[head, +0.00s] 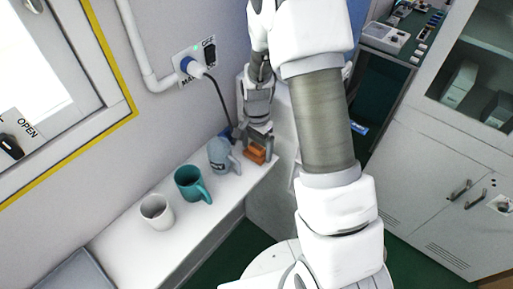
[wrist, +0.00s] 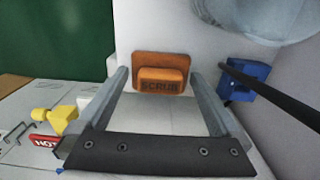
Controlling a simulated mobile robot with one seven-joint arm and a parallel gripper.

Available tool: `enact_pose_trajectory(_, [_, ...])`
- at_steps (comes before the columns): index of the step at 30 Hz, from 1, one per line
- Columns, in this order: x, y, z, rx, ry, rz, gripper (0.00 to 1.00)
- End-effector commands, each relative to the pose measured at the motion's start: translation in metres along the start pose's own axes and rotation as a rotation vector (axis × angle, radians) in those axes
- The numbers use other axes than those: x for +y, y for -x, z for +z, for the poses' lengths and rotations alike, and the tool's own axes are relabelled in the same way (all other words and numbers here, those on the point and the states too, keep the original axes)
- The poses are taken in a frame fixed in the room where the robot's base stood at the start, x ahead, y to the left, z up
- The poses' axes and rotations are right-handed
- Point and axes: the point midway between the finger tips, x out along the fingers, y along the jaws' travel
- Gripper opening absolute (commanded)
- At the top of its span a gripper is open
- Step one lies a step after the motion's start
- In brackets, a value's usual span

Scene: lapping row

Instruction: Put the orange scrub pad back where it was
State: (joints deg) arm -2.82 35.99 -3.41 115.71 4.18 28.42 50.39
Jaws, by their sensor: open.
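The orange scrub pad (head: 256,151) rests on the white shelf near its far end, beside the grey-blue mug (head: 221,154). In the wrist view the pad (wrist: 161,73) shows a raised block lettered "SCRUB". My gripper (head: 256,138) is right at the pad in the head view. In the wrist view its two fingers (wrist: 157,72) stand apart on the left and right of the pad, with gaps between them and it. The gripper is open and holds nothing.
A teal mug (head: 192,184) and a white mug (head: 157,211) stand further along the shelf. A black cable hangs from the wall plug (head: 190,66) behind the pad. In the wrist view a blue object (wrist: 245,80) lies right of the fingers.

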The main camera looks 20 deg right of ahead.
Motion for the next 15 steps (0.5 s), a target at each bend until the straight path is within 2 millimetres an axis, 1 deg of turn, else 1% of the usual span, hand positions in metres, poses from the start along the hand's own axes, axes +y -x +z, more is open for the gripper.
enact_pose_trajectory(1, [-0.001,0.010,-0.001,0.003,0.001,-0.004,1.00])
enact_pose_trajectory(9, [-0.001,0.069,0.000,0.003,0.001,-0.005,1.00])
enact_pose_trajectory(12, [-0.001,0.087,0.000,0.003,0.001,-0.004,1.00])
enact_pose_trajectory(15, [-0.001,0.101,0.000,0.002,0.001,-0.003,1.00])
